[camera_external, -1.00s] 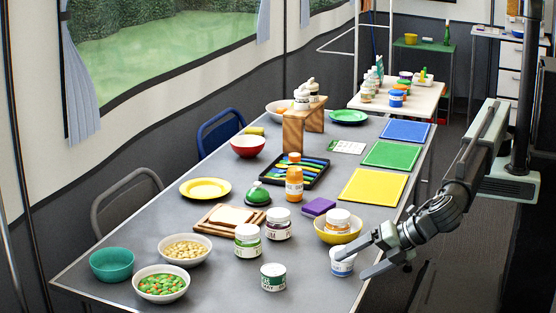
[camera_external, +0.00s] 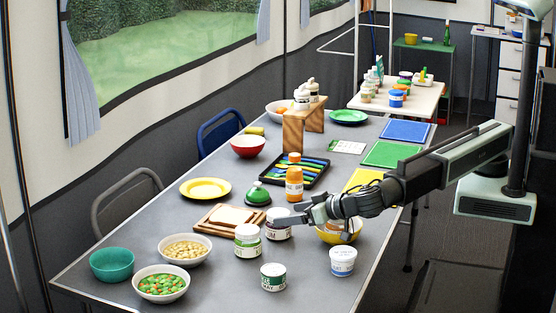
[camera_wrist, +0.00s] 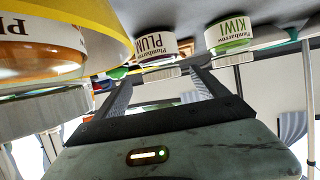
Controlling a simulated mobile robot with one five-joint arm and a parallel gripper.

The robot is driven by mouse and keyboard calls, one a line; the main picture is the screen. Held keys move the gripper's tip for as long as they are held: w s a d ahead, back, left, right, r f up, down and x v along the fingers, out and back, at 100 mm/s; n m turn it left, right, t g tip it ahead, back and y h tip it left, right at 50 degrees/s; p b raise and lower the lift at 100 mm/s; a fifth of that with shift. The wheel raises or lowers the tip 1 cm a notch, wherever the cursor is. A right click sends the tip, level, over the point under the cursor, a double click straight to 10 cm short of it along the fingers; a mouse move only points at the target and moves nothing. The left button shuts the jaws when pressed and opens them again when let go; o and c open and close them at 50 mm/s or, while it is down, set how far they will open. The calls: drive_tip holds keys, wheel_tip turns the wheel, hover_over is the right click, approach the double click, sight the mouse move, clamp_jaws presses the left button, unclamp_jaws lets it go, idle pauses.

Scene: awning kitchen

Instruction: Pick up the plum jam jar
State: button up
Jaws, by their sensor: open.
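The plum jam jar (camera_external: 279,226) stands upright on the grey table, with a white lid and a label, partly behind my gripper. In the wrist view, which is upside down, the jar's PLUM label (camera_wrist: 157,46) shows beyond the gap between my fingers. My gripper (camera_external: 300,214) is over the table at the jar's right side, its fingers pointing left toward it. In the wrist view my gripper (camera_wrist: 158,80) has its two fingers apart with nothing held. Whether a finger touches the jar cannot be told.
A kiwi jar (camera_external: 248,243) stands close to the plum jar's left. A yellow bowl (camera_external: 325,236) holding a jar sits just under my wrist. An orange bottle (camera_external: 294,185) stands behind.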

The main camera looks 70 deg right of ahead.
sight(276, 213)
drive_tip(key=shift+b+x, duration=0.4)
drive_tip(key=shift+x, duration=0.7)
drive_tip(key=shift+r+b+x, duration=0.15)
drive_tip(key=shift+b+x, duration=0.15)
drive_tip(key=shift+x, duration=1.05)
drive_tip(key=shift+r+b+x, duration=0.15)
drive_tip(key=shift+b+x, duration=0.1)
drive_tip(key=shift+x, duration=1.15)
drive_tip(key=shift+w+a+r, duration=0.1)
drive_tip(key=shift+w, duration=0.05)
drive_tip(key=c, duration=1.8)
drive_tip(key=shift+o, duration=0.2)
drive_tip(key=shift+r, duration=0.1)
